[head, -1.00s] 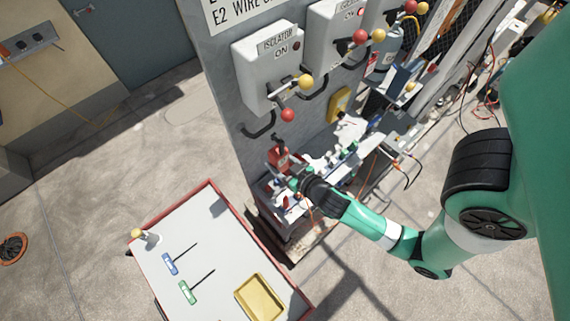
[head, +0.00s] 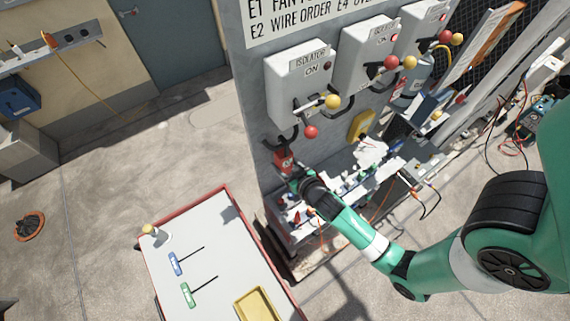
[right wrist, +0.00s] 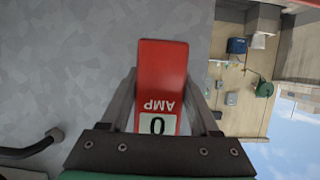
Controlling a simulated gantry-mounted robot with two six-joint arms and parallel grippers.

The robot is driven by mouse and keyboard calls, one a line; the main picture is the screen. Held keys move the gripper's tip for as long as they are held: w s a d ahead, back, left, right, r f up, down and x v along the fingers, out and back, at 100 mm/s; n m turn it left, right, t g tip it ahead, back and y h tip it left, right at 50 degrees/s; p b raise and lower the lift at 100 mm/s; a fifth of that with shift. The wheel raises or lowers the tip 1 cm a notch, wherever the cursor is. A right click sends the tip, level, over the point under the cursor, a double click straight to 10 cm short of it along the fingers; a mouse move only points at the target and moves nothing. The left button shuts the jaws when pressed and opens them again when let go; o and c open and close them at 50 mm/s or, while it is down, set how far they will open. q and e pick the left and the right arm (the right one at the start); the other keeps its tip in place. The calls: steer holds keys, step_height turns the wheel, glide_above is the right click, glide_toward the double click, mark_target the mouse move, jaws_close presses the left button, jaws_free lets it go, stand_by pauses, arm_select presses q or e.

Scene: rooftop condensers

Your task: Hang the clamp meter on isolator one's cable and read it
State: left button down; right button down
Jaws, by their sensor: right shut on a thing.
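The red clamp meter (head: 284,161) is held in front of the grey cabinet wall, below isolator one (head: 297,82). My right gripper (head: 291,174) is shut on it. In the right wrist view the meter (right wrist: 162,80) stands between the fingers, its AMP label upside down and its display showing 0. Isolator one's short black cable (head: 268,145) loops under the box. The meter's dark jaw overlaps this cable in the head view; I cannot tell whether it is around it. In the wrist view a black cable (right wrist: 30,151) is at the lower left. My left gripper is not in view.
A red-edged cart (head: 215,245) in front carries a blue tool (head: 177,262), a green tool (head: 188,294) and a yellow tray (head: 262,304). A cluttered shelf (head: 340,190) lies beneath the cabinet. Two more isolators (head: 368,50) are to the right.

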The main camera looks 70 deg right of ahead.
steer(key=shift+c, duration=0.2)
jaws_free()
steer(key=b+v, duration=0.1)
steer(key=v, duration=1)
steer(key=shift+s+a, duration=0.2)
steer(key=shift+s, duration=0.05)
